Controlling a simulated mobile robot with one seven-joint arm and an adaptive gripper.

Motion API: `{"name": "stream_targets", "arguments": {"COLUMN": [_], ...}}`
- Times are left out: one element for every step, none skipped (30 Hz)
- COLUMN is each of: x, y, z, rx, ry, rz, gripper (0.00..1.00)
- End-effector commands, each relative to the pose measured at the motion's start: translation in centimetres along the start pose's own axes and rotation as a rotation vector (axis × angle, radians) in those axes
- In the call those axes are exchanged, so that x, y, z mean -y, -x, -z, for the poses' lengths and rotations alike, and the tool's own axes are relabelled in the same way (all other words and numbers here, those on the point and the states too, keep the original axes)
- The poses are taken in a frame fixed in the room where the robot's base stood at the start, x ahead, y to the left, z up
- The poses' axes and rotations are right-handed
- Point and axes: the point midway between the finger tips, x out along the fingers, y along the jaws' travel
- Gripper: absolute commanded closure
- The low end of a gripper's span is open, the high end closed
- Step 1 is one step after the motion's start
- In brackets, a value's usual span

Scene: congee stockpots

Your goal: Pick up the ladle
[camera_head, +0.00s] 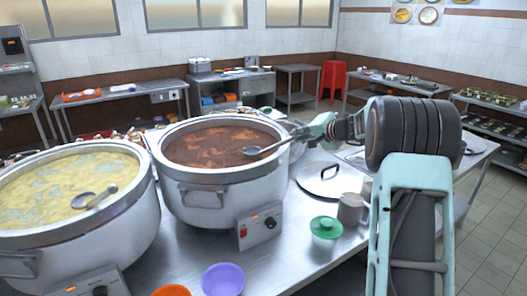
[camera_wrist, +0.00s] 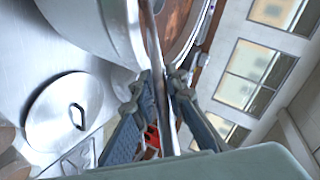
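A metal ladle (camera_head: 268,148) shows over the brown congee in the right stockpot (camera_head: 222,193). Its bowl is at the right side of the pot's opening and its handle runs right, to my gripper (camera_head: 303,133). In the wrist view the ladle handle (camera_wrist: 155,45) runs between the two fingers of my gripper (camera_wrist: 160,78), whose tips close in on it from both sides. Whether the bowl touches the congee cannot be told. A second ladle (camera_head: 92,198) lies in the yellow congee of the left stockpot (camera_head: 128,222), away from my gripper.
A pot lid (camera_head: 328,182) lies on the metal counter (camera_head: 290,235) right of the pots; it also shows in the wrist view (camera_wrist: 55,112). A green lidded bowl (camera_head: 325,229), a grey cup (camera_head: 350,208), a purple bowl (camera_head: 223,280) and an orange bowl (camera_head: 171,291) stand in front.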

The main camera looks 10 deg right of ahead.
Motion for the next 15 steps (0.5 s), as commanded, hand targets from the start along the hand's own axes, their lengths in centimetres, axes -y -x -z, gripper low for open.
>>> {"name": "stream_targets", "arguments": {"x": [0.00,0.01,0.01,0.01,0.01,0.01,0.01,0.01,0.01,0.01,0.01,0.01,0.01,0.01,0.01], "y": [0.01,0.02,0.02,0.02,0.02,0.02,0.02,0.02,0.03,0.03,0.03,0.03,0.03,0.03,0.03], "z": [0.00,0.00,0.00,0.00,0.00,0.00,0.00,0.00,0.00,0.00,0.00,0.00,0.00,0.00,0.00], "rx": [0.000,0.000,0.000,0.000,0.000,0.000,0.000,0.000,0.000,0.000,0.000,0.000,0.000,0.000,0.000], "ry": [0.000,0.000,0.000,0.000,0.000,0.000,0.000,0.000,0.000,0.000,0.000,0.000,0.000,0.000,0.000], "rz": [0.000,0.000,0.000,0.000,0.000,0.000,0.000,0.000,0.000,0.000,0.000,0.000,0.000,0.000,0.000], "gripper": [0.95,0.98,1.00,1.00,1.00,1.00,1.00,1.00,1.00,1.00,1.00,1.00,1.00,1.00,1.00]}}
